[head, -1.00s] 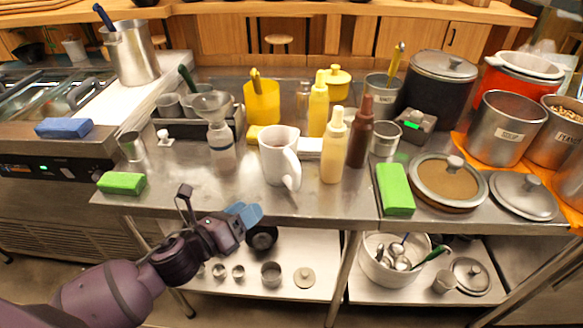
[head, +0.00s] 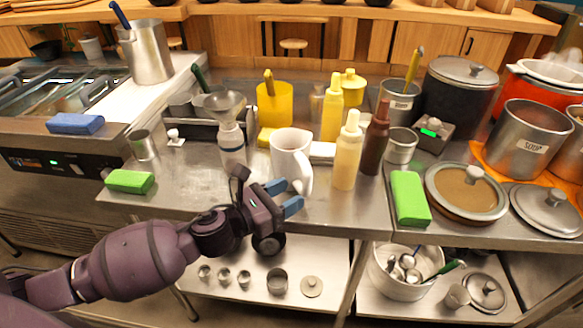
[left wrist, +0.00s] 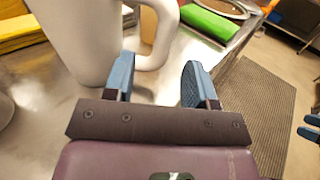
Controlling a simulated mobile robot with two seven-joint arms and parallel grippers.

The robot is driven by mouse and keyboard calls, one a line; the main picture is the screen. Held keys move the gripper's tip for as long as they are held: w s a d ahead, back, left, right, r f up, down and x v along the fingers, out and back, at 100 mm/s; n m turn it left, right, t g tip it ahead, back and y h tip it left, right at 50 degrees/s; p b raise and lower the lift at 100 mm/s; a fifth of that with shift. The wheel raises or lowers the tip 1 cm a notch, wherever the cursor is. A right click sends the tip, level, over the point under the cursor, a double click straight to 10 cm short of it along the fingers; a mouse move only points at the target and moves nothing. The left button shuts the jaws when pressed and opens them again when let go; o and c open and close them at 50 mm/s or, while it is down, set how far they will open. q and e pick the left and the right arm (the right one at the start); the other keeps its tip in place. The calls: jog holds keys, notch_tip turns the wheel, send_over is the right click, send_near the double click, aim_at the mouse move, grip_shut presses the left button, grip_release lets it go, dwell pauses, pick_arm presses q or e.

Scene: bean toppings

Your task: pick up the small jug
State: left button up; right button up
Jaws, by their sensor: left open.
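The small jug (head: 289,157) is white with a handle on its right side. It stands upright on the steel counter near the front edge. In the left wrist view the jug (left wrist: 82,40) fills the upper left, and its handle (left wrist: 168,35) reaches down between and beyond my finger tips. My left gripper (head: 284,196) is open and empty, just in front of the jug at its handle side. In the left wrist view its blue fingers (left wrist: 158,80) are apart, with the left finger close to the jug's body; I cannot tell whether they touch.
A cream bottle (head: 348,155) and a brown bottle (head: 375,140) stand right of the jug. A funnel-topped bottle (head: 232,145) stands left. A green sponge (head: 410,198) lies to the right, another green block (head: 129,181) to the left.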

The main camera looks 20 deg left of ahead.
aim_at(303, 188)
pick_arm(q)
jog(key=shift+x, duration=2.65)
grip_shut()
